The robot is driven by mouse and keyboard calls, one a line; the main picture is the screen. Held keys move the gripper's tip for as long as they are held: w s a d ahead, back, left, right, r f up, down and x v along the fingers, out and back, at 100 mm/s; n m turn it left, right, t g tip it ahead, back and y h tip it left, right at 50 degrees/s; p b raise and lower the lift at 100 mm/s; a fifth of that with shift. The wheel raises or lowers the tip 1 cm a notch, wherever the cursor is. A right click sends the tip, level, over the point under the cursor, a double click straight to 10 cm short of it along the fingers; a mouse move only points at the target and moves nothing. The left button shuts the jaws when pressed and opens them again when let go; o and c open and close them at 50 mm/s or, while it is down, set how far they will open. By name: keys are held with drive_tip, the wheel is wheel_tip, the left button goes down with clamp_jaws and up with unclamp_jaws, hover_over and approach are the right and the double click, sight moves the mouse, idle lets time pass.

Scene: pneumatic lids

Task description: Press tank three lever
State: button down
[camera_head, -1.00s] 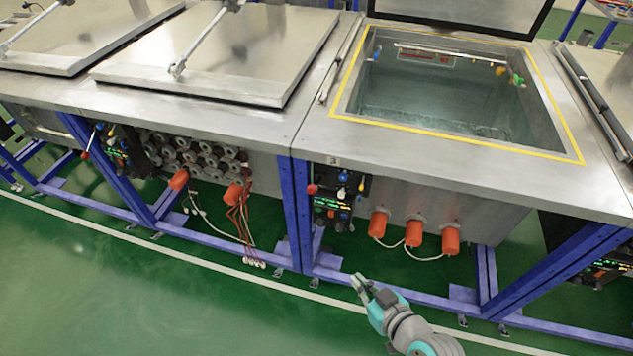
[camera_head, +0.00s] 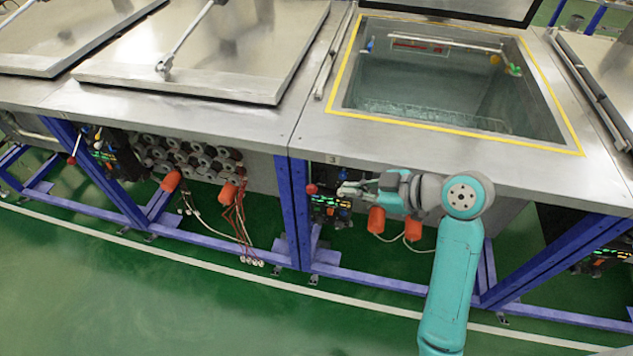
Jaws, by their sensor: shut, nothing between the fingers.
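Tank three (camera_head: 333,160), marked with a small "3" plate, stands open with its lid up and a yellow border around its opening. Its control panel (camera_head: 326,203) sits under the front edge, beside a blue post. A lever with a red ball knob (camera_head: 311,189) sticks out at the panel's left side. My gripper (camera_head: 343,189) is shut and empty, in front of the panel, with its fingertips pointing left a little right of the red knob. A gap shows between the fingertips and the knob. The gripper hides the panel's upper right part, including most of its blue knobs.
Orange caps (camera_head: 377,219) with white cables hang under tank three, partly behind my arm. A neighbouring tank with a shut lid (camera_head: 215,50) stands to the left, with another panel and red-knobbed lever (camera_head: 71,160). The green floor in front is clear.

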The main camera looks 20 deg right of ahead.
sight(315, 183)
drive_tip(key=shift+w+d+r+n+g, duration=0.2)
drive_tip(key=shift+d+r+n, duration=0.1)
drive_tip(key=shift+r+n, duration=0.25)
drive_tip(key=shift+w+d+r+n+g, duration=0.1)
drive_tip(key=shift+d+r+n+g, duration=0.2)
drive_tip(key=shift+r, duration=0.45)
drive_tip(key=d+f+x, duration=0.1)
drive_tip(key=x, duration=1.2)
drive_tip(key=shift+d+f, duration=0.25)
drive_tip(key=shift+f, duration=0.15)
drive_tip(key=shift+s+f, duration=0.1)
drive_tip(key=shift+s, duration=0.15)
